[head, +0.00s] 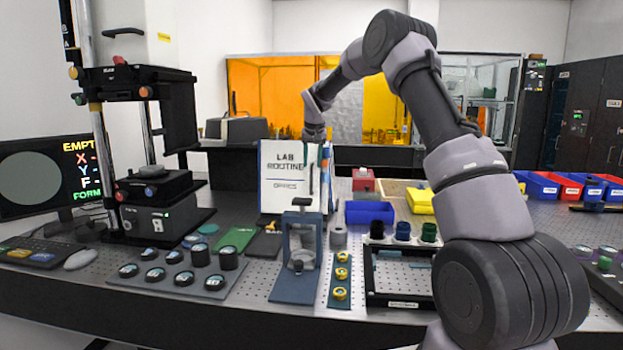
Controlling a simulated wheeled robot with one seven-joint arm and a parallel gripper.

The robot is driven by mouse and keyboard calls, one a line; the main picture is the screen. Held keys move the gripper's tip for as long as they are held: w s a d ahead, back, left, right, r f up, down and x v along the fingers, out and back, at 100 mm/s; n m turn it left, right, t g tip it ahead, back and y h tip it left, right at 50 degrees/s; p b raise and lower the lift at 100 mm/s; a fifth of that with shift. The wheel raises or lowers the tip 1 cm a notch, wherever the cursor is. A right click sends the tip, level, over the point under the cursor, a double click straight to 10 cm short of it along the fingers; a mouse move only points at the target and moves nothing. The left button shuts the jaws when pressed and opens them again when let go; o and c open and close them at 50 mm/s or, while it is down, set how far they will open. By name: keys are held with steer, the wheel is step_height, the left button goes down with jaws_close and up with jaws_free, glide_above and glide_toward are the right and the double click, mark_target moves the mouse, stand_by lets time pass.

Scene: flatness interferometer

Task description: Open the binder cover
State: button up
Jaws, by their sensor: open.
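The white binder (287,180), labelled "LAB ROUTINE" and "OPTICS", stands upright at the back of the bench in the head view. Its front cover faces me and looks closed. My gripper (318,160) points down at the binder's right edge, with its jaws open. It is small in the picture, and I cannot tell whether a finger touches the cover. The lower right of the binder is partly hidden by a clamp stand.
The clamp stand (300,255) is in front of the binder. A blue bin (369,213) and a red box (363,181) stand to its right. The interferometer (155,215) and monitor (38,180) stand left. Lens pucks fill the left foreground.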

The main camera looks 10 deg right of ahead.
mark_target(311, 174)
steer(key=x, duration=0.7)
steer(key=shift+f, duration=0.25)
jaws_close()
stand_by(1.1)
